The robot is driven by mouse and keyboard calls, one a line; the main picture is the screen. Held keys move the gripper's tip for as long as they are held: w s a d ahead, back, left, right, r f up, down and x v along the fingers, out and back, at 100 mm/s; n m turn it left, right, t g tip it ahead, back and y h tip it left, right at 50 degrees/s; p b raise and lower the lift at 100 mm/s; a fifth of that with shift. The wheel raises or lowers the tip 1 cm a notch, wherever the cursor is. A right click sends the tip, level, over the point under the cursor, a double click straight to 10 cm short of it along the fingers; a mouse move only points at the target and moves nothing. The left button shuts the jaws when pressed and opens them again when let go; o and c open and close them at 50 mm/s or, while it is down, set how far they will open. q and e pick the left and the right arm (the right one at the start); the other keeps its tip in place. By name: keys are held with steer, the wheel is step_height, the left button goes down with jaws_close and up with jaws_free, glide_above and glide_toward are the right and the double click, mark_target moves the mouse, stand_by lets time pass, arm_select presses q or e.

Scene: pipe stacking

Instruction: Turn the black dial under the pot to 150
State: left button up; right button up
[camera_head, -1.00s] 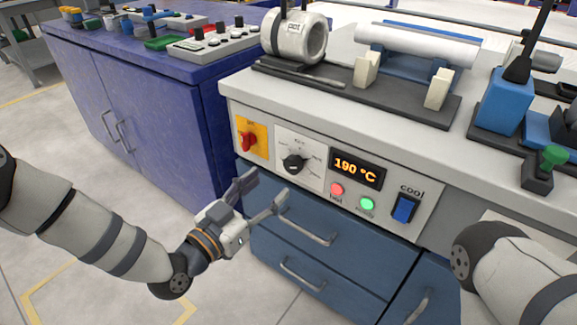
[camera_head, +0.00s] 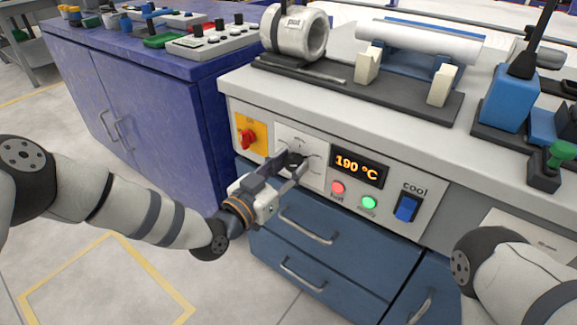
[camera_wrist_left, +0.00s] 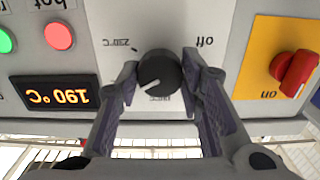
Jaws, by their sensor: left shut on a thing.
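The black dial (camera_head: 296,158) is on the white plate of the panel, below the bench top that carries the pot (camera_head: 296,31). In the left wrist view, the dial (camera_wrist_left: 160,72) sits between the two fingers of my left gripper (camera_wrist_left: 160,80), which is shut on it. In the head view, my left gripper (camera_head: 287,168) reaches up to the dial and partly covers it. The wrist view is upside down, and the dial's white mark points to its lower left. The display (camera_head: 359,168) reads 190 °C. My right gripper is out of view.
A red switch on a yellow plate (camera_head: 260,124) is left of the dial. A red light (camera_head: 338,188), a green light (camera_head: 369,202) and a blue cool switch (camera_head: 406,207) are to the right. Blue drawers with handles (camera_head: 308,226) are below.

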arm_select(q)
steer(key=shift+n, duration=0.3)
steer(key=n+b, duration=0.2)
steer(key=n, duration=0.3)
steer(key=shift+f, duration=0.1)
steer(key=n+b, duration=0.2)
steer(key=n, duration=0.4)
stand_by(0.5)
steer(key=o, duration=1.2)
steer(key=shift+c, duration=0.2)
